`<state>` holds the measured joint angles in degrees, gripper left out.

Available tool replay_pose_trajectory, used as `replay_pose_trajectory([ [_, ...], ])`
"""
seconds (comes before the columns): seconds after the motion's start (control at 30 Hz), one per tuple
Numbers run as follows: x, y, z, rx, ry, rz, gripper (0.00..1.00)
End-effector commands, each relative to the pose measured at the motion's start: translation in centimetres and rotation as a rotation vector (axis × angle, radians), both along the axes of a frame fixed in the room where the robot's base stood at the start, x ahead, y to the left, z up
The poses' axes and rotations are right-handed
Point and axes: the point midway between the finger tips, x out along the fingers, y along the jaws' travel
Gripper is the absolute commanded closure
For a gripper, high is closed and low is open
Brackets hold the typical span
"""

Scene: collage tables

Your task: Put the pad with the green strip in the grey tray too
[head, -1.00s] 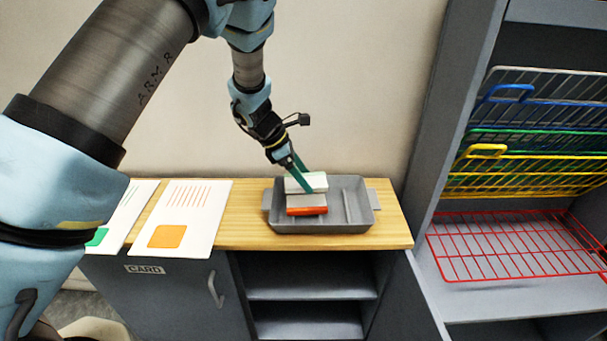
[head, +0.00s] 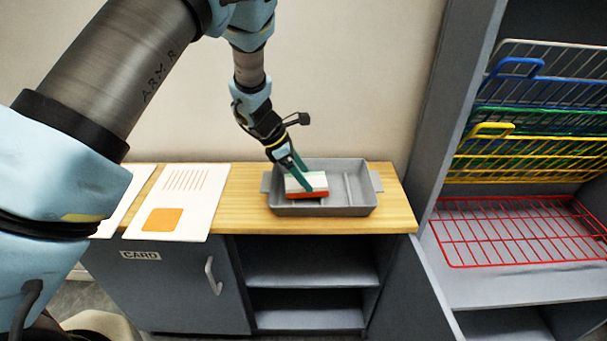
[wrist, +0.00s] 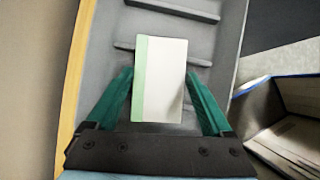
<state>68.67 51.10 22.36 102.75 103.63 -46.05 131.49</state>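The pad with the green strip (head: 306,182) is white with a green band along one edge. It also shows in the wrist view (wrist: 163,80), with a finger close against each side. My gripper (head: 306,178) has teal fingers and appears shut on this pad; it shows too in the wrist view (wrist: 160,85). The pad is inside the outline of the grey tray (head: 350,211), over another pad with a red-orange strip (head: 308,195). The lower pad is mostly covered. I cannot tell if the two pads touch. The tray's ridged floor shows in the wrist view (wrist: 205,42).
The tray stands on a wooden counter (head: 245,200). A white card with an orange square (head: 182,200) lies left of it; another card is partly behind my arm. A shelf unit with coloured wire racks (head: 525,230) stands at the right. The cabinet below has open shelves (head: 310,265).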

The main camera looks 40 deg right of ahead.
Motion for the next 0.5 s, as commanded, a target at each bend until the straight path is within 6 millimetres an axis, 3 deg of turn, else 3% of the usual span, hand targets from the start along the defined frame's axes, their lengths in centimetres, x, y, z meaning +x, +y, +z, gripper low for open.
replay_pose_trajectory([
  [0.1,0.0,0.0,0.0,0.0,0.0,0.0,0.0],
  [0.37,0.0,0.1,0.1,0.0,0.0,0.0,0.0],
  [0.5,0.4,0.5,1.0,-0.002,-0.001,0.002,0.0],
])
